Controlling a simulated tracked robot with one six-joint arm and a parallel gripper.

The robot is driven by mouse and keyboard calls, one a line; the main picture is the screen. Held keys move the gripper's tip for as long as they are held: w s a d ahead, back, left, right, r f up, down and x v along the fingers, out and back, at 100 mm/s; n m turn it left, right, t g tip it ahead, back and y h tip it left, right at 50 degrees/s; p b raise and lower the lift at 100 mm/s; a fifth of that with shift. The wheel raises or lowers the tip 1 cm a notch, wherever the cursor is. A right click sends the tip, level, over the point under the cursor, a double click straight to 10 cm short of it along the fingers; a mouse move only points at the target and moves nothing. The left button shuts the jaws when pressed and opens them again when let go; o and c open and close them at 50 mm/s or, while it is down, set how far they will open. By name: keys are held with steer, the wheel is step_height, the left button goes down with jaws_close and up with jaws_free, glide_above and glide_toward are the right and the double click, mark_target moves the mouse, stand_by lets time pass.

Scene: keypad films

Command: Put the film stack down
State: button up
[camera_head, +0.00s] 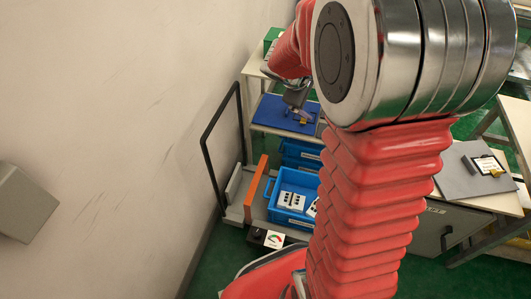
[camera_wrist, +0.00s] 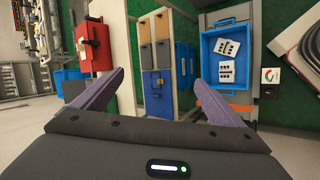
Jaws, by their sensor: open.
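My gripper (camera_head: 301,112) is small in the head view, just above a blue mat (camera_head: 272,109) on a bench by the wall. In the wrist view my gripper (camera_wrist: 158,77) is open, its two purple fingers wide apart with nothing clearly held between them. A small yellow item (camera_head: 303,122) is on the mat beside the gripper; I cannot tell what it is. White sheets with black marks (camera_head: 291,200) lie in a blue crate, also seen in the wrist view (camera_wrist: 228,47). I cannot tell which thing is the film stack.
The blue crate (camera_head: 273,211) stands low, right of an orange panel (camera_head: 256,189) and a black frame (camera_head: 205,145). A grey mat (camera_head: 459,180) with a dark-edged white card (camera_head: 488,165) is on the right bench. A red box (camera_wrist: 94,45) shows in the wrist view.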

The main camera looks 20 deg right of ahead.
steer(key=s+a+r+m+t+y, duration=0.1)
steer(key=s+a+r+m+y, duration=0.2)
steer(key=s+a, duration=0.7)
steer(key=s+a+r+m+t+y, duration=0.1)
steer(key=s+a+r+m+y, duration=0.2)
steer(key=s+a+r, duration=0.3)
steer(key=s+a+y, duration=0.1)
steer(key=s+a, duration=0.4)
steer(key=a, duration=0.4)
steer(key=shift+s+a+r+t+y, duration=0.15)
steer(key=shift+a+r+t+y, duration=0.1)
steer(key=shift+a+t+y, duration=0.1)
